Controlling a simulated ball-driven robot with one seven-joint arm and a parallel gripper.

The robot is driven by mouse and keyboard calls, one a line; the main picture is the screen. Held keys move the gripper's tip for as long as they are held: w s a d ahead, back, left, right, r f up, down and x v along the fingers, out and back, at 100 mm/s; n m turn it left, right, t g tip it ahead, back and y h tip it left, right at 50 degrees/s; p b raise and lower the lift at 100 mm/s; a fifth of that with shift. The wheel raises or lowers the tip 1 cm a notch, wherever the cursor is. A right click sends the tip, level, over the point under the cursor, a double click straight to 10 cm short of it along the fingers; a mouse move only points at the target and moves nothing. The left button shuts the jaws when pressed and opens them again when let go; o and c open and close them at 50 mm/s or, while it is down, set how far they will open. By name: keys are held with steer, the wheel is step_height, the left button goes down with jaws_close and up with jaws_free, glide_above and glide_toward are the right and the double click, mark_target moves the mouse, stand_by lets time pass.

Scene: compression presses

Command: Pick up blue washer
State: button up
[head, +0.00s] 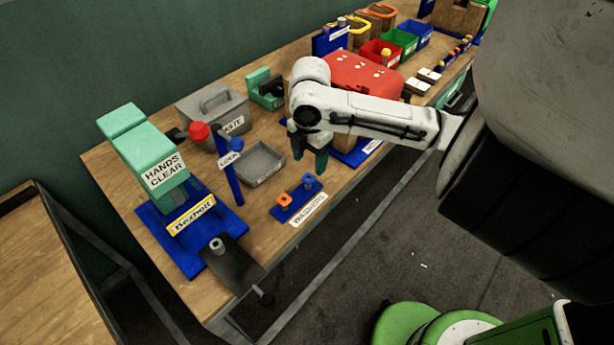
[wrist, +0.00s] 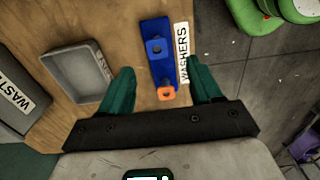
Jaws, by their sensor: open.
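The blue washer (head: 308,180) sits on a post at the far end of a blue washer stand (head: 296,193); it also shows in the wrist view (wrist: 155,46). An orange washer (head: 284,199) sits on the stand's other post and shows in the wrist view (wrist: 166,92). My gripper (head: 309,164) is open and empty, pointing down, above and behind the stand in the head view. In the wrist view its green fingers (wrist: 160,66) lie on either side of the stand, with the blue washer a little beyond the fingertips.
A grey tray (head: 281,171) lies left of the stand, and a WASHERS label (head: 308,209) lies along its right side. The press (head: 160,165) with its red knob and a grey waste bin (head: 190,104) stand farther left. The table's front edge is close by.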

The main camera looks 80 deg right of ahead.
mark_target(308, 179)
steer(key=shift+w+d+f+p, duration=0.1)
steer(key=shift+f+p, duration=0.25)
steer(key=shift+f, duration=1.1)
steer(key=shift+w+d+f+p, duration=0.1)
steer(key=shift+f+p, duration=0.25)
steer(key=shift+f, duration=1.1)
steer(key=shift+f, duration=0.25)
steer(key=shift+c, duration=0.5)
steer(key=c, duration=1)
